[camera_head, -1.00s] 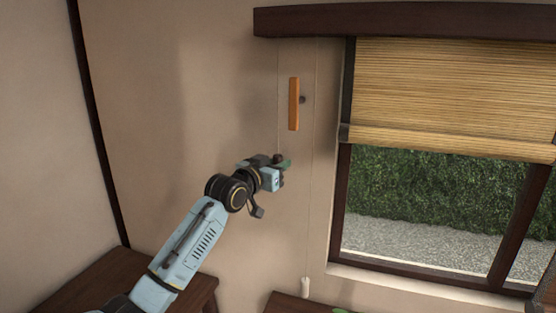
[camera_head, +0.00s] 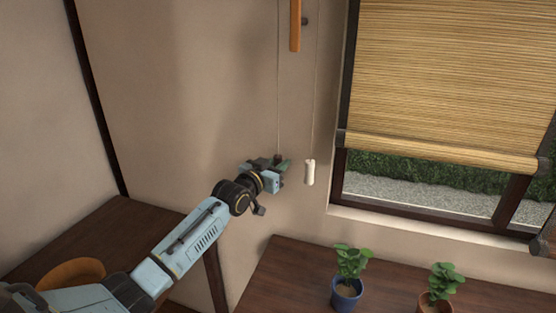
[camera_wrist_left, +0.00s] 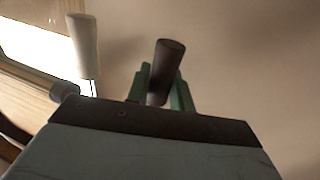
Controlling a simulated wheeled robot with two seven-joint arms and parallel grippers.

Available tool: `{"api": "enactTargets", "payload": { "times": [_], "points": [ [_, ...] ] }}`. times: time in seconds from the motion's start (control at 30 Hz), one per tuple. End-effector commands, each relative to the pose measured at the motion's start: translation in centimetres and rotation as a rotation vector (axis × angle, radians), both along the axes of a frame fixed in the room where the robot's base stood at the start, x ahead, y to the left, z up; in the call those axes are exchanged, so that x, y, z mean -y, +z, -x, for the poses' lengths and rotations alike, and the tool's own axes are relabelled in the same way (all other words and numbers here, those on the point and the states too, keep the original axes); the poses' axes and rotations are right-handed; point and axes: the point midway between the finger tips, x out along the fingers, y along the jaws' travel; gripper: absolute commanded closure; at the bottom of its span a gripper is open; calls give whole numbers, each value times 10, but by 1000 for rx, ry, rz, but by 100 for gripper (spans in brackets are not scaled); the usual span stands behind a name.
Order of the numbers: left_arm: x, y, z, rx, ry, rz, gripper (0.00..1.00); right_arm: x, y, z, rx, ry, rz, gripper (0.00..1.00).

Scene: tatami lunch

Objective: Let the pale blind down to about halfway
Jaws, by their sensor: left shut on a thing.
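The pale woven blind (camera_head: 440,85) hangs over the window. Its bottom rail (camera_head: 440,151) is low, with a strip of hedge and gravel showing below; its top is out of frame. Two thin cords hang left of the window. My left gripper (camera_head: 284,166) is shut on the dark knob (camera_head: 278,158) at the end of the left cord. In the left wrist view the dark knob (camera_wrist_left: 160,72) stands between the green fingers. The white pull (camera_head: 310,172) on the right cord hangs just right of the gripper, apart from it; it also shows in the wrist view (camera_wrist_left: 85,45). My right gripper is not seen.
An orange bar (camera_head: 295,24) is on the wall above. A dark wooden table (camera_head: 275,285) below holds two potted plants (camera_head: 346,293) (camera_head: 433,302). Another dark surface (camera_head: 110,235) stands at left with a rounded orange-brown object (camera_head: 70,273). The wall around the gripper is clear.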

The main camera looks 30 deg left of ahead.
Motion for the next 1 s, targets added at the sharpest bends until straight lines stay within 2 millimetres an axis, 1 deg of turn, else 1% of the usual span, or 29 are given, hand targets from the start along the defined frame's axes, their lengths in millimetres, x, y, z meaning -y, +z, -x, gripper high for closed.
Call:
{"api": "enactTargets", "payload": {
  "times": [0.03, 0.3, 0.33, 0.47, 0.8, 0.87, 1.0],
  "points": [
    [0, -2, 0, -4, 0, 0, 100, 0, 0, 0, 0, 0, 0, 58],
    [0, -2, 0, -4, 0, 0, 100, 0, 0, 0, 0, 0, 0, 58],
    [0, -2, 0, -4, 0, 0, 74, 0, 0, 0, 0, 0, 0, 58],
    [0, -1, 0, -3, 0, 0, 57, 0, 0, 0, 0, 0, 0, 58],
    [0, -1, 2, -1, 0, 1, 57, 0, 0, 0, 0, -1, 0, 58],
    [0, -1, 6, -2, 0, 1, 57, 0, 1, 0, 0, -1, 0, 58],
    [-1, -1, 24, -2, 0, 1, 57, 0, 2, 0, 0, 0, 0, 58]
  ]
}}
